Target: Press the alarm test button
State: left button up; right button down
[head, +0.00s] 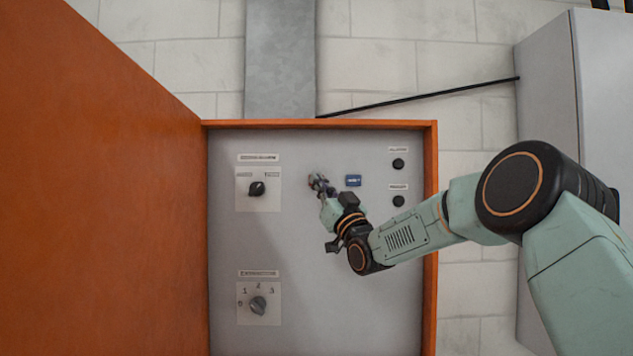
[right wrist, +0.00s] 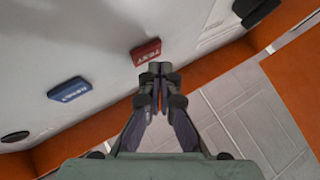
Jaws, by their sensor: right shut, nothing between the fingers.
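The red button marked TEST (right wrist: 146,51) sits on the grey panel (head: 300,260) and shows in the right wrist view, just beyond and slightly left of my fingertips. In the head view my right gripper hides it. My right gripper (head: 318,182) is shut and empty, its tips close to the panel; it also shows in the right wrist view (right wrist: 160,72). I cannot tell whether the tips touch the button. A blue button (head: 353,180) is just right of the gripper in the head view and left of it in the right wrist view (right wrist: 70,90). My left gripper is out of view.
Two rotary knobs, upper (head: 257,188) and lower (head: 258,305), are on the panel's left. Two black round buttons, upper (head: 398,164) and lower (head: 398,201), are on its right. An orange rim (head: 430,300) frames the panel; an open orange door (head: 100,200) stands left.

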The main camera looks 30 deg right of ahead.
jog(key=shift+w+d, duration=0.1)
jog(key=shift+w, duration=0.2)
jog(key=shift+w+d, duration=0.2)
jog(key=shift+w, duration=0.05)
dwell(0.9)
jog(key=shift+s, duration=0.1)
jog(key=shift+s+a+b, duration=0.45)
jog(key=shift+s+b, duration=0.15)
jog(key=shift+s, duration=0.1)
